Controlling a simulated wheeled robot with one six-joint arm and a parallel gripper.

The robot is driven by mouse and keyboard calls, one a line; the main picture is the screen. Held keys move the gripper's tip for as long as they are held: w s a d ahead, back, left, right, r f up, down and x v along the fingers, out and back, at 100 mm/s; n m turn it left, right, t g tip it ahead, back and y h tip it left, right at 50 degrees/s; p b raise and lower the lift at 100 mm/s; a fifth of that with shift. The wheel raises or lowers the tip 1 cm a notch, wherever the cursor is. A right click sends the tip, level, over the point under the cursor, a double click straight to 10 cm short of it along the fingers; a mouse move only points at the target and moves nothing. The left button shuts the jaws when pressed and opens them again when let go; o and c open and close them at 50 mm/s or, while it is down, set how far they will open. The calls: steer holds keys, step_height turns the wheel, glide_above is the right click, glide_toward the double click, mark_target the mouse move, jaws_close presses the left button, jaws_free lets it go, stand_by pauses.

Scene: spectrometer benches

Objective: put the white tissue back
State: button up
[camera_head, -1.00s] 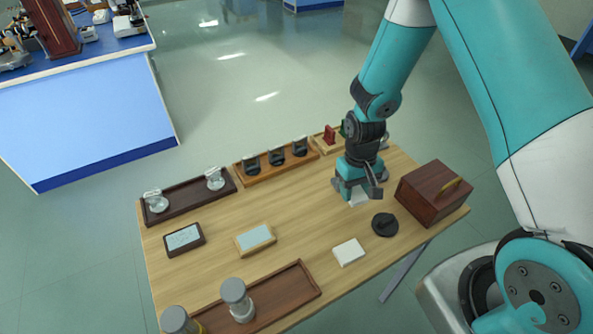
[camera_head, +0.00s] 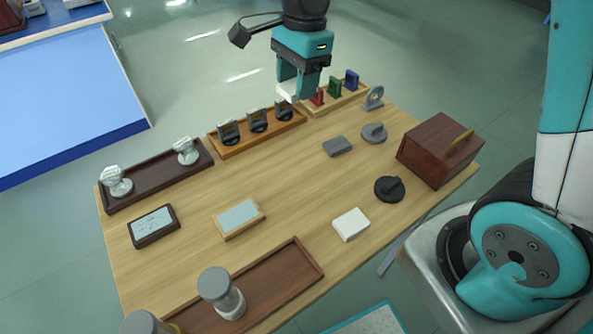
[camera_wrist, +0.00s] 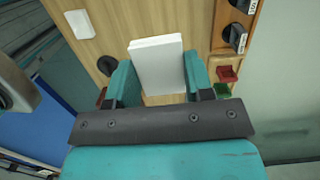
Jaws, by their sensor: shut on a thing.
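My gripper (camera_head: 302,92) is shut on a white tissue (camera_head: 289,91), a flat white block. It is held up in the air near the back edge of the wooden table (camera_head: 290,185), by the rack of coloured pieces. In the wrist view the tissue (camera_wrist: 158,62) sits between my two teal fingers (camera_wrist: 158,85), its broad face showing. In the head view the fingers hide part of it. A second flat white piece (camera_head: 351,224) lies on the table at the front right, and it also shows in the wrist view (camera_wrist: 80,24).
Along the back stand a dark tray (camera_head: 160,185), a brown rack of black mounts (camera_head: 258,131) and a rack with red, green and blue pieces (camera_head: 335,103). A brown wooden box (camera_head: 432,150) stands at the right.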

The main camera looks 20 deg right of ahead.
mark_target(295, 166)
steer(key=shift+s+a+f, duration=0.1)
steer(key=shift+f, duration=0.25)
step_height(295, 166, down, 19)
steer(key=shift+b, duration=0.55)
steer(key=o, duration=0.8)
steer(key=shift+f, duration=0.15)
steer(key=shift+o, duration=0.2)
